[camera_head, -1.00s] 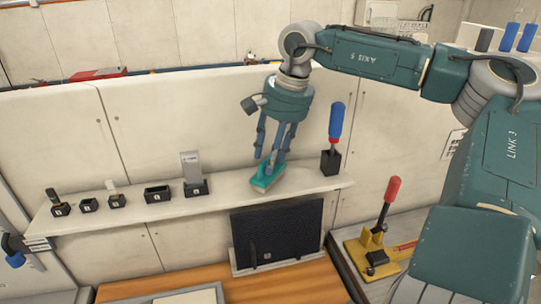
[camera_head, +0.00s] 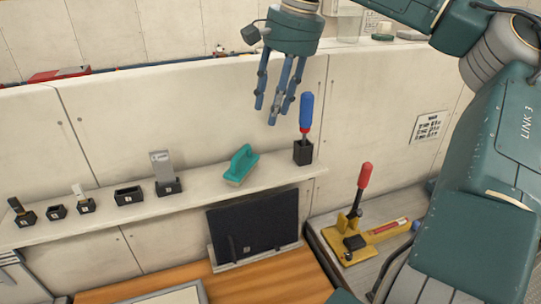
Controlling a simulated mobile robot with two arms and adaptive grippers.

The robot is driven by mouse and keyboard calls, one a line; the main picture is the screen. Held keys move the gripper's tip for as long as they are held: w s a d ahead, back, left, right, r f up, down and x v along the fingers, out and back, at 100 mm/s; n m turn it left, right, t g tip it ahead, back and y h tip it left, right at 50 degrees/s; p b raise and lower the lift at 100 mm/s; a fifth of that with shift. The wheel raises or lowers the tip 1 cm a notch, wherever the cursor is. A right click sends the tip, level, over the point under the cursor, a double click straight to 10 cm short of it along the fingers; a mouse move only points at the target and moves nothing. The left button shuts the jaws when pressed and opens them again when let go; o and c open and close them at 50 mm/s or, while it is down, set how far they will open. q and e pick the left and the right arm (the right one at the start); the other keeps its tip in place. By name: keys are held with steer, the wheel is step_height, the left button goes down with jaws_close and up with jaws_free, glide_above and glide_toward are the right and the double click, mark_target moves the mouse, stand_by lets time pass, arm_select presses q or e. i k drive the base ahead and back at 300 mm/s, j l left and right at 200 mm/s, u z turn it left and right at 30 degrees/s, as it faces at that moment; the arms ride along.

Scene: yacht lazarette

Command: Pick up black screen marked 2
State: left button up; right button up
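The black screen (camera_head: 254,226) stands upright, leaning back in a pale holder on the wooden bench below the shelf. A small light mark shows near its lower middle, too small to read. My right gripper (camera_head: 276,112) hangs in the air above the shelf, fingers pointing down and apart, with nothing between them. It is above and slightly right of the screen, well clear of it. My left gripper is not in view.
The shelf (camera_head: 100,215) holds a teal brush-like tool (camera_head: 240,165), a blue-handled tool (camera_head: 306,115) in a black block, and several small black holders. A yellow clamp with a red handle (camera_head: 365,176) stands at right. The wooden bench (camera_head: 270,282) has clear room before the screen.

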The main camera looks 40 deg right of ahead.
mark_target(249, 228)
steer(key=z, duration=1.3)
